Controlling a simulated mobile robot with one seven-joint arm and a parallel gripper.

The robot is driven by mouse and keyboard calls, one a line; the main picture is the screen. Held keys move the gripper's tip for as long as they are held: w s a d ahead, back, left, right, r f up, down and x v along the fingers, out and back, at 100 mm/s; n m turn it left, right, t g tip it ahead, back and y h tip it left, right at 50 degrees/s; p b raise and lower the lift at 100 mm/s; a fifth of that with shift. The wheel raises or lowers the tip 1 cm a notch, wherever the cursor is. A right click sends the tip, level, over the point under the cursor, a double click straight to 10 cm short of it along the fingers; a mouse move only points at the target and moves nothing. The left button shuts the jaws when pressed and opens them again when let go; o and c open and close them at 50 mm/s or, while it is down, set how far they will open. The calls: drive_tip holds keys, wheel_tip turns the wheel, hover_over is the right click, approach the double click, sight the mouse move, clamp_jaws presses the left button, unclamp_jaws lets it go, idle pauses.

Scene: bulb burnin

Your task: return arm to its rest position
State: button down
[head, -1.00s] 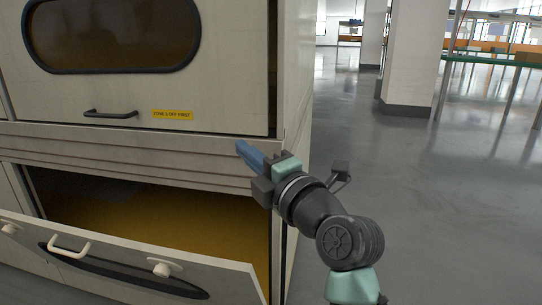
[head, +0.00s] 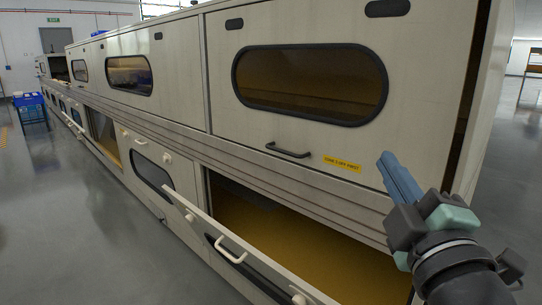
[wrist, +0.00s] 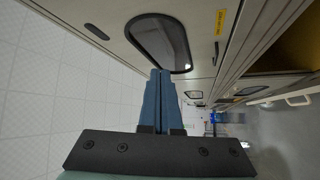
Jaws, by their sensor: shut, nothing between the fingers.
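My gripper (head: 391,165) is at the right of the head view, with its blue fingers pointing up and to the left, in front of the right end of a long cream cabinet (head: 300,193). In the wrist view its fingers (wrist: 160,75) lie together with nothing between them. My gripper looks apart from the cabinet, near the yellow label (head: 342,163) in the head view. Most of my arm is out of view below.
A lower door (head: 240,245) hangs open below my gripper, showing a yellowish interior (head: 290,235). The upper door with an oval window (head: 310,82) is closed. A blue bin (head: 28,100) stands far left. Grey floor (head: 60,210) at left is clear.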

drive_tip(key=s+a+r+m+t+p, duration=0.2)
drive_tip(key=s+a+r+m+p, duration=0.25)
drive_tip(key=r, duration=0.65)
drive_tip(key=s+a+r+m+t+p, duration=0.2)
drive_tip(key=s+a+r+m+p, duration=0.3)
drive_tip(key=r, duration=0.6)
drive_tip(key=s+a+r+m+t+p, duration=0.3)
drive_tip(key=a+r+m+p, duration=0.3)
drive_tip(key=r, duration=0.5)
wheel_tip(320, 180, up, 34)
drive_tip(key=p, duration=3.3)
drive_tip(key=shift+a+r+n+p, duration=0.25)
drive_tip(key=shift+n+p, duration=0.1)
drive_tip(key=shift+n, duration=0.1)
